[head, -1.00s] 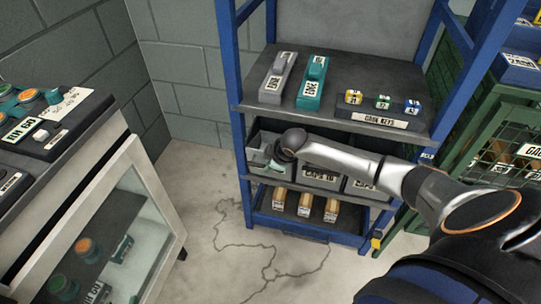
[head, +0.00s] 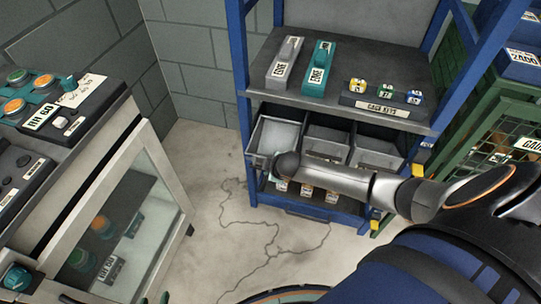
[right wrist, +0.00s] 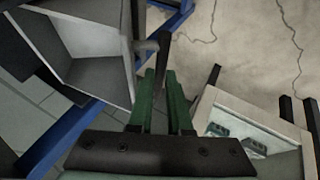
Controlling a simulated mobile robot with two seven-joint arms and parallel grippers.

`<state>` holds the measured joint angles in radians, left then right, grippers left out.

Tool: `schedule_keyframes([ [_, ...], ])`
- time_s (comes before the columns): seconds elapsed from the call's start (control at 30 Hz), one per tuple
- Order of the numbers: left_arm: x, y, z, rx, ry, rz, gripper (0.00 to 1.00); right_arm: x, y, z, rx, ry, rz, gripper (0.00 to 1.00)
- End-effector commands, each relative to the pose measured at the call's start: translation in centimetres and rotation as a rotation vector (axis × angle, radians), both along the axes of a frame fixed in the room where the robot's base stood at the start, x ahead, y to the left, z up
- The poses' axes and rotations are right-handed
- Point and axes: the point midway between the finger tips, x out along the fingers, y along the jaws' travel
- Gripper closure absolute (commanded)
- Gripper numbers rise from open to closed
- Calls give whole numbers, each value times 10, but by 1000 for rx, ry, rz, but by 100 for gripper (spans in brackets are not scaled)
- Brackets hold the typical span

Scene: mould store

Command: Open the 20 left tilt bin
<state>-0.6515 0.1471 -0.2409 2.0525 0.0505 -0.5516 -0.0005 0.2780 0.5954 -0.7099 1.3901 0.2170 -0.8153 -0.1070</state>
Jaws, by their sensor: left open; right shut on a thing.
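The left tilt bin (head: 277,133) is the leftmost of three grey bins on the blue rack's middle level. It is tipped outward, and its pale, empty-looking inside shows. The right wrist view shows its open inside (right wrist: 92,45) at the upper left. My right gripper (right wrist: 161,72) is shut on the bin's handle (right wrist: 163,45) at its front; in the head view my wrist hides the grip and the bin's label. My left gripper (head: 153,299) is open and empty at the bottom edge of the head view, mostly cut off.
The middle bin (head: 326,141) and right bin (head: 376,152) sit alongside. The shelf above (head: 330,88) carries grey and teal blocks and a key holder (head: 383,107). A glass-fronted cabinet (head: 150,170) stands at left, a green mesh cage (head: 500,150) at right. Cracked floor between is clear.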

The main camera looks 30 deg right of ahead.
Motion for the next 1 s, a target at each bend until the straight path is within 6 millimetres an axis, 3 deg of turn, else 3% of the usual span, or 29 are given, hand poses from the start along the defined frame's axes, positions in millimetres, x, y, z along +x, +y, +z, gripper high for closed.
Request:
schedule_keyframes([
  [0.87, 1, -1, 3, -2, 0, -1, 50, -7, 9, -12, 5, 4, 1, 100],
  [0.9, 1, -1, 3, -2, 0, -1, 50, -7, 9, -12, 5, 4, 1, 82],
  [1.0, 1, -1, 3, -2, 0, -1, 50, -7, 9, -12, 5, 3, 1, 71],
])
